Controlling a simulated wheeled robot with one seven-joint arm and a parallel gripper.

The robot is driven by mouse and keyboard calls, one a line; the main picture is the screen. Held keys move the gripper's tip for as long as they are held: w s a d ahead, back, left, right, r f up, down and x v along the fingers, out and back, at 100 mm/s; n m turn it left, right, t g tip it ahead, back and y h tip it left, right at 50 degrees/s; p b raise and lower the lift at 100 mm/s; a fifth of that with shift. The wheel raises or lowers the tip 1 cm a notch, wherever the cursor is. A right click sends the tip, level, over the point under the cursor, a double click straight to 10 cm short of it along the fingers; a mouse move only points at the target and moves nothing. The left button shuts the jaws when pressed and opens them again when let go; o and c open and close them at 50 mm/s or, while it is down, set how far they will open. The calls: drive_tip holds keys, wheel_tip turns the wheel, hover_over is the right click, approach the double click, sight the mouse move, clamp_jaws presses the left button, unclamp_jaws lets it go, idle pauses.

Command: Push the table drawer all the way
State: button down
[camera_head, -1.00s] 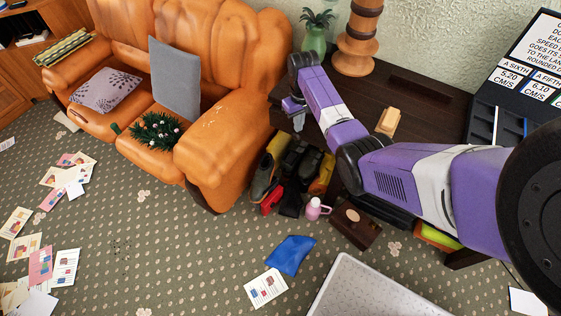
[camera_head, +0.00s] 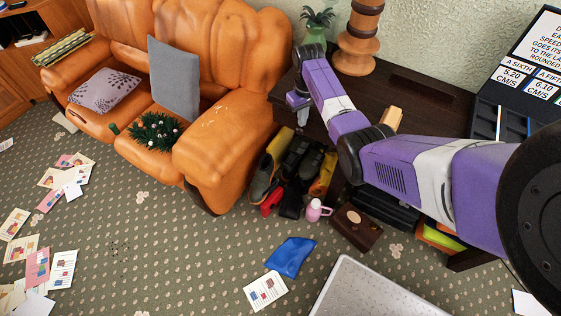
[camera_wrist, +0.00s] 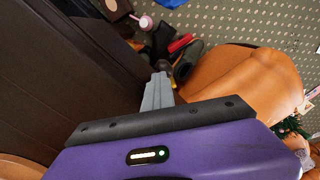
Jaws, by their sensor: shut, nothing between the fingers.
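The dark brown table (camera_head: 432,92) stands against the wall, right of the orange sofa. My arm crosses in front of it and hides much of its front. I cannot clearly make out the table drawer or how far it stands out. My gripper (camera_head: 303,115) is shut and empty, pointing down by the table's left front part, near the sofa's arm. In the wrist view the grey fingers (camera_wrist: 159,90) are together, with the dark wood of the table (camera_wrist: 75,60) to their left. I cannot tell whether they touch it.
The orange sofa (camera_head: 225,150) stands close on the left. Shoes (camera_head: 290,165), a pink mug (camera_head: 317,210) and a dark wooden box (camera_head: 357,226) are on the floor below.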

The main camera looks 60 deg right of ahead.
drive_tip(key=shift+r+p, duration=0.1)
drive_tip(key=shift+p, duration=0.25)
drive_tip(key=shift+a+p, duration=0.6)
drive_tip(key=shift+a, duration=0.05)
wheel_tip(320, 180, up, 7)
drive_tip(key=p, duration=0.6)
drive_tip(key=shift+p, duration=0.4)
drive_tip(key=shift+w, duration=0.1)
